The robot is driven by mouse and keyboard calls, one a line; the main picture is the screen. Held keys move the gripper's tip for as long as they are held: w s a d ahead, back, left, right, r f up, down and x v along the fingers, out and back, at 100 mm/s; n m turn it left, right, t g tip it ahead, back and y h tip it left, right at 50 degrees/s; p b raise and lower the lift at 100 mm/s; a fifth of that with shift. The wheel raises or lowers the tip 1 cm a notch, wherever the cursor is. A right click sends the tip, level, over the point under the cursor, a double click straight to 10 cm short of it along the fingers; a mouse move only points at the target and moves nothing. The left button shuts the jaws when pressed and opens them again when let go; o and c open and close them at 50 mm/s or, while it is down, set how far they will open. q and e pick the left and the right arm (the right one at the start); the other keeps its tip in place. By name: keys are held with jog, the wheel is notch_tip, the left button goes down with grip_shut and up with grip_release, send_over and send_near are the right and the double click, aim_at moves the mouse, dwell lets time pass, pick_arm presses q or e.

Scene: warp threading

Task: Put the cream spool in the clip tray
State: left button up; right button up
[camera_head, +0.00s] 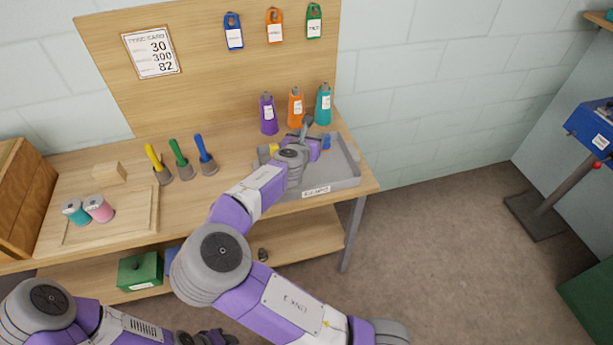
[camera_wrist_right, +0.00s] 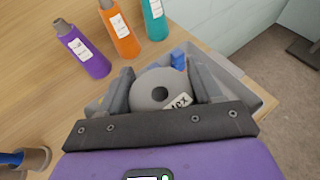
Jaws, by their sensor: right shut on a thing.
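The cream spool (camera_wrist_right: 150,92) looks pale grey from above in the right wrist view, with a dark centre hole and a partly visible label. My right gripper (camera_wrist_right: 160,78) is shut on it, a finger on each side. In the head view my right gripper (camera_head: 306,132) is over the grey clip tray (camera_head: 345,182) at the bench's right end, and my wrist hides the spool. The tray's rim also shows in the wrist view (camera_wrist_right: 243,76). Whether the spool touches the tray floor cannot be told. My left gripper (camera_head: 207,338) is low at the bottom edge, its jaws unclear.
Purple (camera_head: 268,114), orange (camera_head: 296,106) and teal (camera_head: 323,104) bottles stand behind the tray. A blue clip (camera_head: 326,141) and a yellow one (camera_head: 273,148) are in the tray. Teal (camera_head: 74,212) and pink (camera_head: 98,208) spools sit on a wooden board at left.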

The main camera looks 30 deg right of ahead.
jog(key=shift+d+f, duration=0.1)
jog(key=shift+d, duration=0.35)
jog(key=shift+d+f+m+g+h+b, duration=0.1)
jog(key=shift+f+m+g+h+b, duration=0.2)
jog(key=shift+f+b, duration=0.05)
jog(key=b, duration=0.4)
send_over(311, 174)
notch_tip(311, 174, down, 9)
jog(key=shift+w+d+f, duration=0.1)
jog(key=shift+f, duration=0.05)
jog(key=o, duration=1.1)
